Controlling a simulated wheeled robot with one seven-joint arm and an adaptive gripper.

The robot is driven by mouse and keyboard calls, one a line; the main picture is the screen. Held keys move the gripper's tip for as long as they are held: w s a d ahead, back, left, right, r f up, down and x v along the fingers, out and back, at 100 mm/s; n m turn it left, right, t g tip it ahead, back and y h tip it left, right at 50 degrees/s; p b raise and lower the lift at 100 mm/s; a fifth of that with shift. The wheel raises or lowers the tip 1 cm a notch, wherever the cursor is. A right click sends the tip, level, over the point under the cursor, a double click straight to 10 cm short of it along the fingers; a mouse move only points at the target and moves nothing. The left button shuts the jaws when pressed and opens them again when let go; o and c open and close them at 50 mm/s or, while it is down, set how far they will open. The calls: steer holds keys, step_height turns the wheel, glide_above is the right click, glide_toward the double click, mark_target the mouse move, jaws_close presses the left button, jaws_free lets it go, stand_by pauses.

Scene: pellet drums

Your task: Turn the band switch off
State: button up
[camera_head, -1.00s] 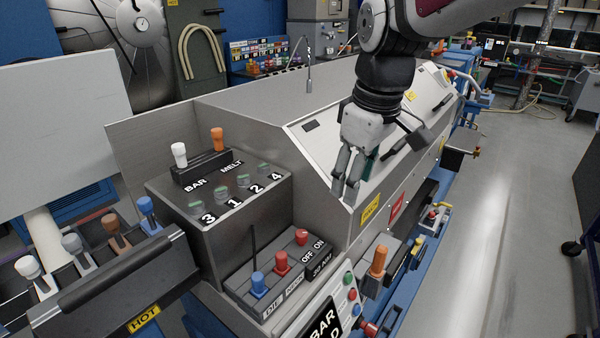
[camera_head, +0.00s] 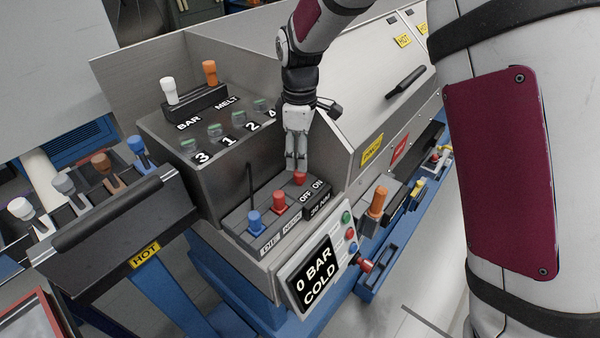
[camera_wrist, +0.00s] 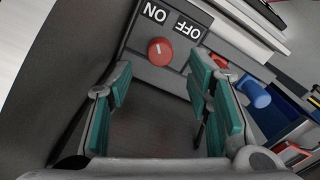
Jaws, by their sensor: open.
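A red round knob (camera_head: 299,178) with OFF and ON labels sits on the dark low panel in the head view. I read no "band" label, but it is the only OFF/ON switch I see. In the wrist view this knob (camera_wrist: 160,52) lies beyond my fingertips, roughly between the two fingers, with a short pale mark on its face. The mark's exact setting is hard to tell. My gripper (camera_head: 296,166) is open, pointing down just above the knob, and appears apart from it. Its teal finger pads show in the wrist view.
A second red knob (camera_head: 279,201) and a blue knob (camera_head: 254,221) stand left of it, with a thin black rod (camera_head: 250,185) behind. The grey box (camera_head: 195,170) rises at left. A display (camera_head: 313,280) reads 0 BAR COLD. An orange handle (camera_head: 378,201) stands right.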

mark_target(300, 174)
step_height(300, 174, down, 7)
steer(key=shift+f+p, duration=0.15)
steer(key=shift+p, duration=0.4)
steer(key=shift+c, duration=0.2)
jaws_close()
